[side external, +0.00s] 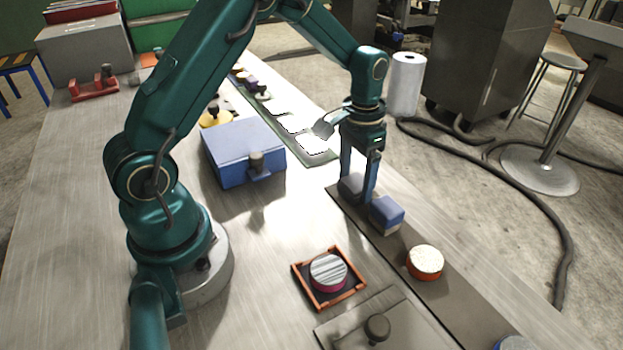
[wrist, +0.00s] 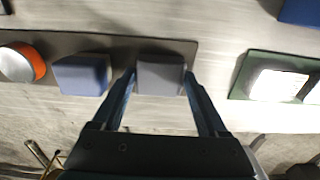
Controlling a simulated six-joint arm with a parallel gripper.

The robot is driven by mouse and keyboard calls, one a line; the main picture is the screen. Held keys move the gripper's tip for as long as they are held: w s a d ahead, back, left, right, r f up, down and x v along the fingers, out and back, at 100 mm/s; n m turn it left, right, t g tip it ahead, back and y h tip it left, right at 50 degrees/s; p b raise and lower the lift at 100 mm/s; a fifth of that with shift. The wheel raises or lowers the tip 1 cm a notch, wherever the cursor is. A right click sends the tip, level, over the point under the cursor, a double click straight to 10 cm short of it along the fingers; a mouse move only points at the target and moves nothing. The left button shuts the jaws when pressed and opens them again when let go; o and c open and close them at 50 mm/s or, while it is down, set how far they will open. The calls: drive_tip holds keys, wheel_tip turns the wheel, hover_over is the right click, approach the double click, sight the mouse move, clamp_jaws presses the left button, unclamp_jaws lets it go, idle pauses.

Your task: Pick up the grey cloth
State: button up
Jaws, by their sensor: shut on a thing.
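The grey cloth (side external: 350,187) is a small, dark grey, block-like folded pad at the far end of a long dark strip (side external: 453,290). It also shows in the wrist view (wrist: 160,76), between the two fingers. My gripper (side external: 358,188) points down and is shut on the grey cloth, one finger on each side; in the wrist view the fingertips (wrist: 158,82) press its left and right edges. The cloth is at or very close to the strip; I cannot tell whether it touches it.
A blue folded block (side external: 387,214) sits close beside the gripper on the strip, then a white-topped orange round tin (side external: 425,262). A blue box (side external: 243,152) stands left. A green mat (side external: 322,161) with white cards lies behind. An orange-framed tray (side external: 357,296) holds a striped round tin.

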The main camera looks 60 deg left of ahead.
sight(357, 181)
drive_tip(key=shift+r, duration=0.1)
drive_tip(key=shift+r, duration=0.6)
wheel_tip(357, 181, up, 3)
drive_tip(key=shift+w+f, duration=0.1)
drive_tip(key=s+a+r, duration=0.6)
drive_tip(key=a, duration=0.3)
drive_tip(key=shift+s+a+r, duration=0.25)
drive_tip(key=shift+a+r, duration=0.15)
